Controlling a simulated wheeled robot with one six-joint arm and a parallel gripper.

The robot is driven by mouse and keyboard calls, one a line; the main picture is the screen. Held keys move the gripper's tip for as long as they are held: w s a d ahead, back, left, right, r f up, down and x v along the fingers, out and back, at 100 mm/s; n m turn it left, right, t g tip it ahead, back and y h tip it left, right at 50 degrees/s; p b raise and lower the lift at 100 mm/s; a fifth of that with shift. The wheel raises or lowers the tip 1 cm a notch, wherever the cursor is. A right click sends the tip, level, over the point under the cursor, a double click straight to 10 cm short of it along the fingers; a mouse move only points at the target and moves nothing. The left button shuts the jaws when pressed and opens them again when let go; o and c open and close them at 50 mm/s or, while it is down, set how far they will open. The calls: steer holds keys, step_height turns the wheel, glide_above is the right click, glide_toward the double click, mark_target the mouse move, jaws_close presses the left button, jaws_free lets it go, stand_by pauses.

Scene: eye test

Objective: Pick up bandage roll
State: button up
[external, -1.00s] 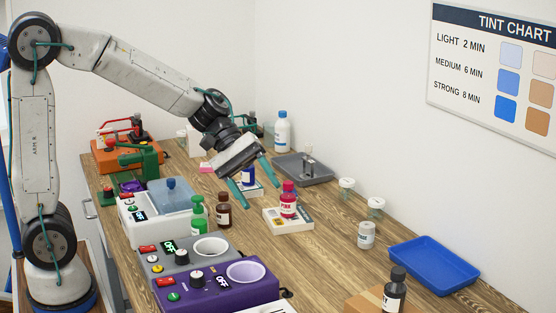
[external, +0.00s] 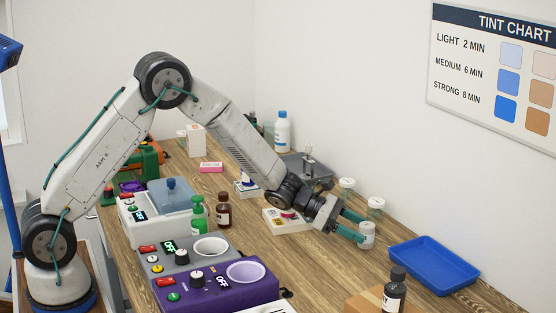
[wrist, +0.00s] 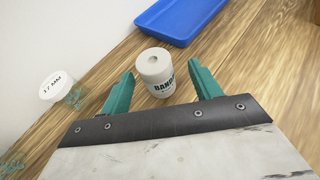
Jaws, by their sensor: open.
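The bandage roll (wrist: 156,75) is a small white cylinder with a hole in its top and dark lettering on its side. It stands upright on the wooden table. In the external view the bandage roll (external: 367,235) is just beyond the green fingertips, left of the blue tray. My gripper (wrist: 163,83) is open and empty, with one green finger on each side of the roll's near part in the wrist view. In the external view my gripper (external: 361,227) reaches low over the table toward the roll. I cannot tell whether a finger touches it.
A blue tray (external: 430,262) lies right of the roll. White-lidded jars (external: 375,207) stand behind my gripper, one labelled 17 MM (wrist: 57,83). A dark bottle (external: 395,290) stands near a cardboard box (external: 362,301). The purple machine (external: 215,290) is at front left.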

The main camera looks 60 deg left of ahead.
mark_target(372, 246)
steer(key=x, duration=0.5)
steer(key=shift+w+a, duration=0.1)
steer(key=shift+a, duration=0.1)
steer(key=c, duration=1.1)
steer(key=shift+o, duration=0.2)
